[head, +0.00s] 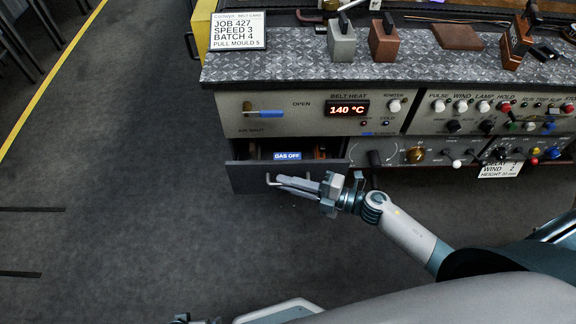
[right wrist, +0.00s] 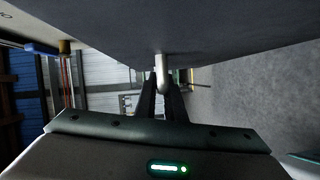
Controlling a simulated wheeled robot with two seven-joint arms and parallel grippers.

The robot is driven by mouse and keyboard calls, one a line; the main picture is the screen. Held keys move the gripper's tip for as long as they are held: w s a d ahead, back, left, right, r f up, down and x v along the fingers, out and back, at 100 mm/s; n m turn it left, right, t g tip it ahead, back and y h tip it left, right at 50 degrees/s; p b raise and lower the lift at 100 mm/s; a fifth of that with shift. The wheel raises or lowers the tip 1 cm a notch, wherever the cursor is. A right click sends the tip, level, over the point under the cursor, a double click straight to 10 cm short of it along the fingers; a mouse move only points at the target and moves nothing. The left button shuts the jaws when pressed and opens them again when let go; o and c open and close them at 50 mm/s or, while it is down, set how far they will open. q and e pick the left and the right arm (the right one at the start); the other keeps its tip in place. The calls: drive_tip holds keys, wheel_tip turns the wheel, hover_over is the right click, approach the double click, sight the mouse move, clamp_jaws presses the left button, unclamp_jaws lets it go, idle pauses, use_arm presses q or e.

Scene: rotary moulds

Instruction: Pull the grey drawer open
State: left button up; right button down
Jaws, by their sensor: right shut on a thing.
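The grey drawer (head: 245,178) is under the left control panel and stands partly open. A strip of its inside shows behind its front, with a brownish thing at the right end. My right gripper (head: 275,182) is in front of the drawer front, shut on its handle. In the right wrist view the pale handle post (right wrist: 162,72) comes out from the grey drawer front (right wrist: 220,35) between the dark fingers (right wrist: 163,100). The gripper hides most of the handle in the head view.
A blue "GAS OFF" label (head: 287,156) shows at the drawer opening. Above are a panel with a blue handle (head: 265,114) and a 140 °C display (head: 347,109). A black lever (head: 374,160) stands right of the drawer. The floor (head: 130,200) in front and left is clear.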

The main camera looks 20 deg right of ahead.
use_arm(q)
wheel_tip(320, 180, down, 7)
drive_tip(key=s+p, duration=0.2)
drive_tip(key=shift+s+a+p, duration=0.2)
drive_tip(key=shift+a+p, duration=0.1)
drive_tip(key=shift+a, duration=0.15)
use_arm(e)
drive_tip(key=s+a, duration=0.4)
drive_tip(key=s, duration=1.1)
drive_tip(key=shift+s+a, duration=0.2)
drive_tip(key=shift+s, duration=0.1)
drive_tip(key=c, duration=1.8)
unclamp_jaws()
drive_tip(key=shift+c, duration=0.2)
use_arm(q)
wheel_tip(320, 180, up, 6)
drive_tip(key=w+b, duration=0.2)
drive_tip(key=shift+d+b, duration=0.3)
drive_tip(key=shift+d, duration=0.1)
use_arm(e)
drive_tip(key=v, duration=1.7)
drive_tip(key=shift+s+d, duration=0.15)
